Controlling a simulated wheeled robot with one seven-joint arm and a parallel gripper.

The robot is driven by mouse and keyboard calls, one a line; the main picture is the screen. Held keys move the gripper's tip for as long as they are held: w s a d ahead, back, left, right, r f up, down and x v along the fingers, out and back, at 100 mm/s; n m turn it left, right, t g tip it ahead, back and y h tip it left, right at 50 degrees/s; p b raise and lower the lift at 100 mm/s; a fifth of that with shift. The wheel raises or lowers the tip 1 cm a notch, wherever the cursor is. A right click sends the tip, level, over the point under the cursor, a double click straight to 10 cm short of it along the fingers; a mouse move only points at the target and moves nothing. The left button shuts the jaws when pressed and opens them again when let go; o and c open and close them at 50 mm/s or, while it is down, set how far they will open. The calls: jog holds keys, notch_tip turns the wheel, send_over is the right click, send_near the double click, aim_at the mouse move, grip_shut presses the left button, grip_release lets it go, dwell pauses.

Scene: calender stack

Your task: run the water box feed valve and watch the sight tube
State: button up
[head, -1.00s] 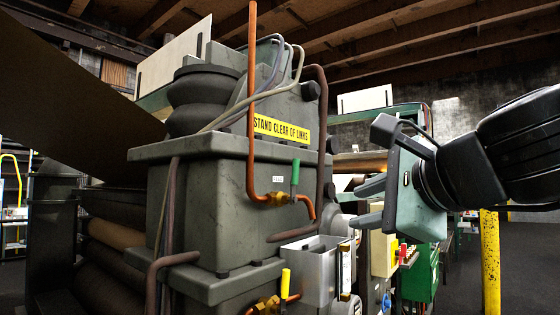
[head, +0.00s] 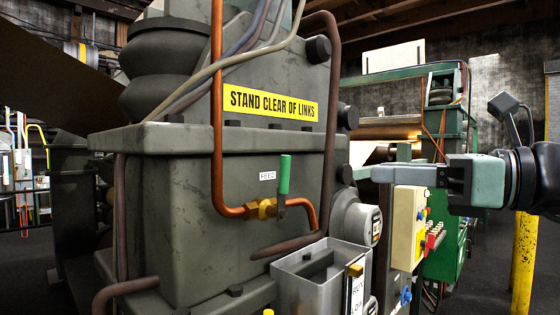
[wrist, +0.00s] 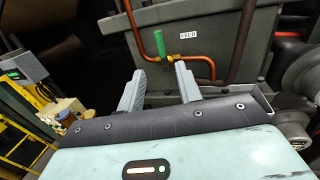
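The feed valve has a green lever (head: 284,174) standing upright on a brass body (head: 262,208) in the copper pipe (head: 218,110), beside a FEED label (head: 267,175). The lever also shows in the wrist view (wrist: 160,43), beyond my fingertips. My gripper (head: 382,174) is to the right of the lever, fingers pointing left. In the wrist view its fingers (wrist: 160,72) are apart with nothing between them. A grey open-topped metal box (head: 310,268) sits below the valve, with a brass fitting (head: 355,270) and a lettered plate (head: 358,297). I cannot make out the sight tube or water level.
The dark grey machine housing (head: 210,250) fills the left and middle, with a yellow "STAND CLEAR OF LINKS" sign (head: 270,103). Round gauges (head: 372,225) and a cream control box (head: 408,228) stand below my gripper. A yellow post (head: 523,265) stands at right.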

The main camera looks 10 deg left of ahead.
aim_at(289, 169)
jog(key=p+x, duration=0.7)
jog(key=x, duration=0.9)
jog(key=shift+w+a, duration=0.15)
jog(key=shift+a, duration=0.25)
grip_shut()
